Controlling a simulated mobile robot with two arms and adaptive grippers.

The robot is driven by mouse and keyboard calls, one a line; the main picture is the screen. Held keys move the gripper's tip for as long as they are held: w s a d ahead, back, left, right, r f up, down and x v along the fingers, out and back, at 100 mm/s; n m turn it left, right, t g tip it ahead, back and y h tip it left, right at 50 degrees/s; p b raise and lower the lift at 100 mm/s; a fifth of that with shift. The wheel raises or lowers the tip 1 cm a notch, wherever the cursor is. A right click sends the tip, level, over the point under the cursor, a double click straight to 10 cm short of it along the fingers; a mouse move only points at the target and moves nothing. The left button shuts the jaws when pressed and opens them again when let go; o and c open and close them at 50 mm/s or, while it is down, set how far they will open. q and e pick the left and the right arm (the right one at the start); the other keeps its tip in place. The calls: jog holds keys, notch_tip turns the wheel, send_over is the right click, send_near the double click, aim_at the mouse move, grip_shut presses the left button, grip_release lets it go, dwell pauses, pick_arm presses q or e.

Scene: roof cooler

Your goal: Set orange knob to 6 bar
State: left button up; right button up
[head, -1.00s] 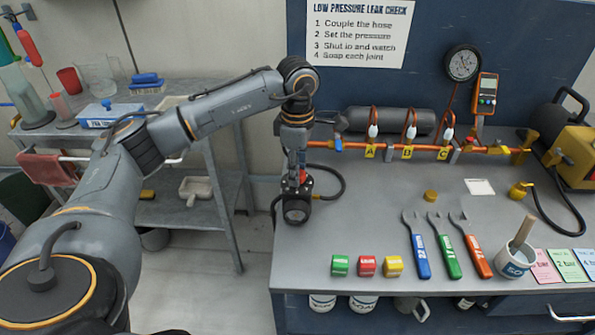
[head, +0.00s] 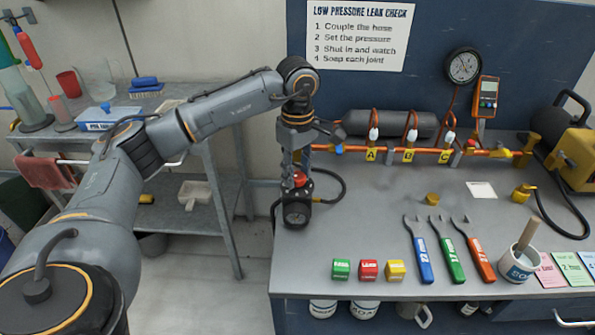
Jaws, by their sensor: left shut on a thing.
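The orange-red knob (head: 300,180) sits on top of a small black regulator at the left end of the bench. The regulator's round dark gauge (head: 296,214) faces me; its needle and numbers are too small to read. My left gripper (head: 298,172) comes straight down from above and is shut on the orange knob. Its fingers hide part of the knob. My right gripper is not in view.
A black hose (head: 338,183) loops behind the regulator. An orange pipe (head: 427,155) with tags and valves runs along the bench's back. Green, red and yellow blocks (head: 368,270), several wrenches (head: 450,252) and a white pot (head: 518,265) stand to the right.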

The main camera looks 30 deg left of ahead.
aim_at(297, 176)
pick_arm(q)
jog(key=o, duration=1.2)
jog(key=shift+r, duration=0.1)
notch_tip(297, 176, up, 12)
jog(key=shift+f, duration=0.1)
dwell(0.3)
